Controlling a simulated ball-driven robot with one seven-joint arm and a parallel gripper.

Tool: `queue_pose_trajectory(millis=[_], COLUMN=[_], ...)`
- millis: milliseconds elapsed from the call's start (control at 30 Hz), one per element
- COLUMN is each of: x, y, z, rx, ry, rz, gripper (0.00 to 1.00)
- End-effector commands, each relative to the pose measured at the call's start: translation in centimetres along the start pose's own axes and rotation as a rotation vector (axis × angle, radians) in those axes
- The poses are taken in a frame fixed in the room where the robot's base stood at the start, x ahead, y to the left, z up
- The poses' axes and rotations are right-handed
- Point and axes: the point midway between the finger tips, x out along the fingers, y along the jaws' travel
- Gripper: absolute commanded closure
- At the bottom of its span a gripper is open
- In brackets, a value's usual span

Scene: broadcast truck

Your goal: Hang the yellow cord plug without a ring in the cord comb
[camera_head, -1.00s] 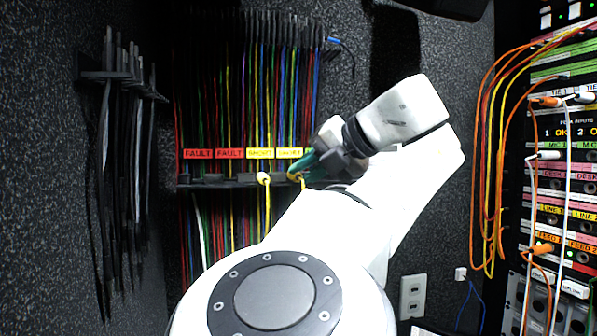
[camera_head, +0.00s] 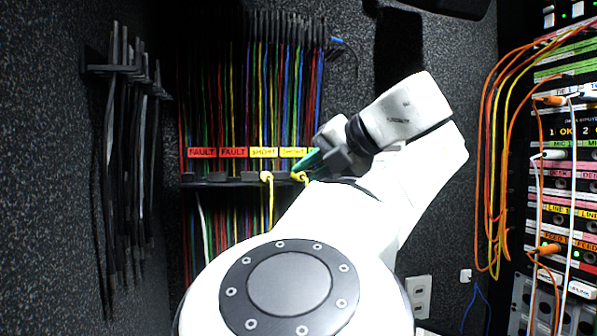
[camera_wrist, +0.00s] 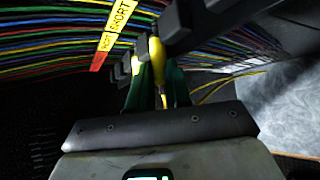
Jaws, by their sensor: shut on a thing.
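The cord comb (camera_head: 222,180) is a dark toothed bar below the red and yellow labels. My gripper (camera_head: 307,164), with green fingers, is at its right part. It is shut on a yellow plug (camera_head: 299,177) at the comb's front edge. In the wrist view my gripper (camera_wrist: 151,92) has the yellow plug (camera_wrist: 157,52) upright between its fingers, close beside the dark comb blocks (camera_wrist: 176,22). I cannot tell whether the plug is seated in a slot or whether it has a ring. A second yellow plug (camera_head: 266,176) hangs in the comb to the left, its cord straight down.
Many coloured cords (camera_head: 255,90) hang behind and above the comb. Black cables hang on a wall rack (camera_head: 115,70) at left. A patch panel (camera_head: 562,180) with orange and white cords stands at right. A wall outlet (camera_head: 418,297) is low at right.

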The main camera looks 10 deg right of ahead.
Motion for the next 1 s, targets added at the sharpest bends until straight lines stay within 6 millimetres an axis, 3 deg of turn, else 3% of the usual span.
queue_pose_trajectory(millis=[467,500,800,933,1000], x=[0.01,0.01,0.05,0.08,0.10], y=[-0.08,-0.09,-0.17,-0.22,-0.24], z=[-0.01,-0.01,-0.03,-0.04,-0.04], rx=[0.000,0.000,0.001,0.002,0.002], ry=[-0.001,-0.001,-0.001,0.000,0.000], rz=[-0.001,-0.001,-0.002,-0.003,-0.003], gripper=[1.00,0.80,0.52,0.55,0.48])
